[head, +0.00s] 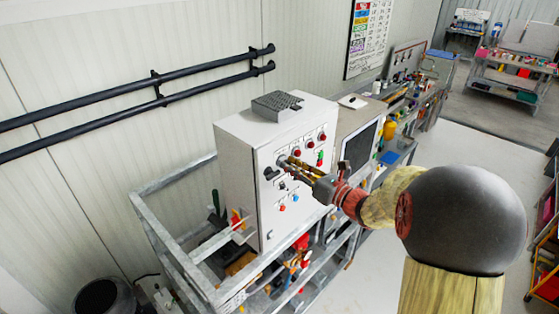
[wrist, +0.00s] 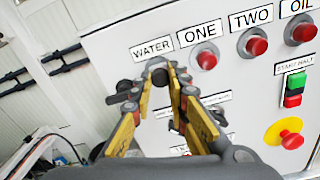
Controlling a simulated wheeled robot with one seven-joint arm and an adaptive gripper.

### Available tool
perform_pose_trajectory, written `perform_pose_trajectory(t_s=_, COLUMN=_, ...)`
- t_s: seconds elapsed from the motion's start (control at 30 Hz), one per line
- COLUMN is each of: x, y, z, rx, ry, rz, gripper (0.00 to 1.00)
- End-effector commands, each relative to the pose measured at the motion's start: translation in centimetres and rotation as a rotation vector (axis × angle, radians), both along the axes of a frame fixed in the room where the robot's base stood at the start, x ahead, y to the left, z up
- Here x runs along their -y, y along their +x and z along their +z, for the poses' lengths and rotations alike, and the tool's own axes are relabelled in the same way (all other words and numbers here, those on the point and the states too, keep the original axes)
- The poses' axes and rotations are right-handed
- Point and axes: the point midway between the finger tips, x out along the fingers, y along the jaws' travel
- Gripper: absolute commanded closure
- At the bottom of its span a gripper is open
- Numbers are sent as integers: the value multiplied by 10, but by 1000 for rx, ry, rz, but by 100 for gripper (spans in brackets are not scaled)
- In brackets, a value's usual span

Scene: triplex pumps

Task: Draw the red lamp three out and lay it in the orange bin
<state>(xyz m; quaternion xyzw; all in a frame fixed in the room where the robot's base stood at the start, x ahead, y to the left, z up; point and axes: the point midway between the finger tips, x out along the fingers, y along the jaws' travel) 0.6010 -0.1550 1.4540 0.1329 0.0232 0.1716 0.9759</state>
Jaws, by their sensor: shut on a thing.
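My gripper (wrist: 172,82) is at the panel of the white control cabinet (head: 245,165), just below the WATER label (wrist: 152,49). In the head view, my gripper (head: 284,162) reaches the left end of the lamp row. Red lamps show under ONE (wrist: 207,60), TWO (wrist: 257,45) and OIL (wrist: 304,30), apart from my fingers. No label reading three is legible. I cannot make out an orange bin for certain.
Right of my gripper are a green and red start/halt switch (wrist: 294,90) and a red mushroom button on yellow (wrist: 290,138). A black knob (wrist: 124,86) is close on the left. A grey metal frame (head: 160,215) surrounds the cabinet. The floor (head: 370,270) in front is clear.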

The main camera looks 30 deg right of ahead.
Motion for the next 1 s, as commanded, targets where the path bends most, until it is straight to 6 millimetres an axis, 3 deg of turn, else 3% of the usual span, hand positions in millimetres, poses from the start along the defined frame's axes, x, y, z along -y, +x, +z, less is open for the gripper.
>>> perform_pose_trajectory(t_s=1.0, x=13, y=-35, z=0, rx=0, ry=0, rz=-1, gripper=100)
